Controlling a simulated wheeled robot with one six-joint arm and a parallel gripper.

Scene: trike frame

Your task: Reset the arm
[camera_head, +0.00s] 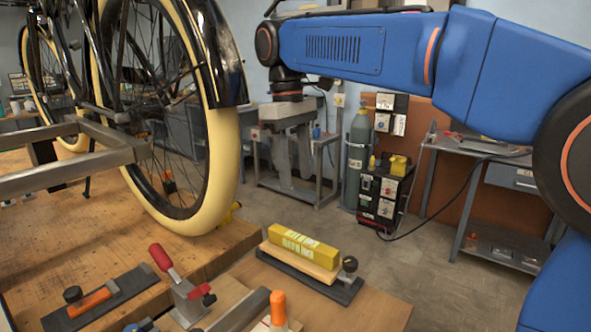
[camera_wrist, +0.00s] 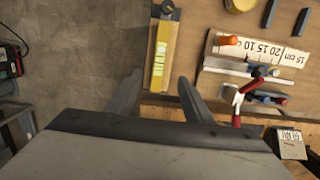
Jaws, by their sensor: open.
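My blue arm crosses the upper right of the head view and reaches left over the floor, with its wrist near the top middle. In the wrist view my gripper (camera_wrist: 158,86) has its two grey fingers spread apart with nothing between them. A yellow block (camera_head: 303,246) with pale labels lies on a wooden strip over a dark base on the bench. In the wrist view the yellow block (camera_wrist: 160,57) shows just beyond the fingertips, between them in the picture. I cannot tell the height of the fingers above the bench.
A trike wheel (camera_head: 208,190) with a cream tyre and a metal frame (camera_head: 75,172) stand on the wooden bench at left. A red-handled clamp (camera_head: 174,272) and an orange-handled tool (camera_head: 92,302) are near the front. Bare floor (camera_head: 470,290) lies to the right.

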